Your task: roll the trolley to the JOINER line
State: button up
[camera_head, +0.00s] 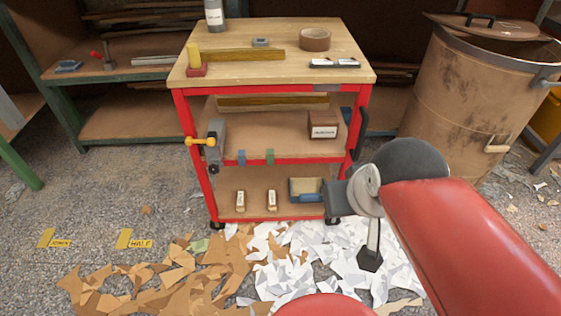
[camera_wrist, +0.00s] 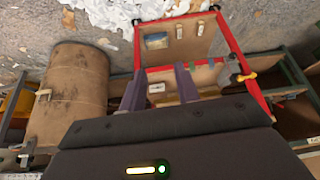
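The trolley (camera_head: 275,72) has a red frame, a wooden top and two lower shelves; it stands upright on black casters in the middle of the head view. A black handle (camera_head: 360,134) is on its right side. It also shows upside down in the wrist view (camera_wrist: 239,52). The JOINER line (camera_head: 54,241) is a yellow tape mark on the floor at left, with a HALF mark (camera_head: 134,240) between it and the trolley. My gripper (camera_wrist: 160,86) is open and empty, facing the trolley; its distance from the trolley is unclear. In the head view my wrist hides its fingers.
Brown scraps (camera_head: 180,277) and white scraps (camera_head: 325,255) litter the floor before and under the trolley. A large brown drum (camera_head: 460,95) stands at right. Shelving (camera_head: 125,122) stands behind at left. The trolley carries a tape roll (camera_head: 315,39), bottle (camera_head: 214,17) and other loose items.

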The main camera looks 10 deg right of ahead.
jog(key=w+d+t+h+b, duration=0.2)
jog(key=w+d+t, duration=0.2)
jog(key=w+d, duration=0.55)
jog(key=w+d+t+h+b, duration=0.2)
jog(key=w+d+t+b, duration=0.15)
jog(key=w+d, duration=0.6)
jog(key=w+f+n+t+y+b, duration=0.35)
jog(key=f+n+y, duration=0.25)
jog(key=f+y, duration=0.55)
jog(key=shift+g+y, duration=0.4)
jog(key=shift+y, duration=0.25)
jog(key=x, duration=0.2)
jog(key=r+x, duration=0.1)
jog(key=x, duration=0.2)
jog(key=r+x, duration=0.1)
jog(key=x, duration=0.2)
jog(key=shift+w, duration=0.15)
grip_shut()
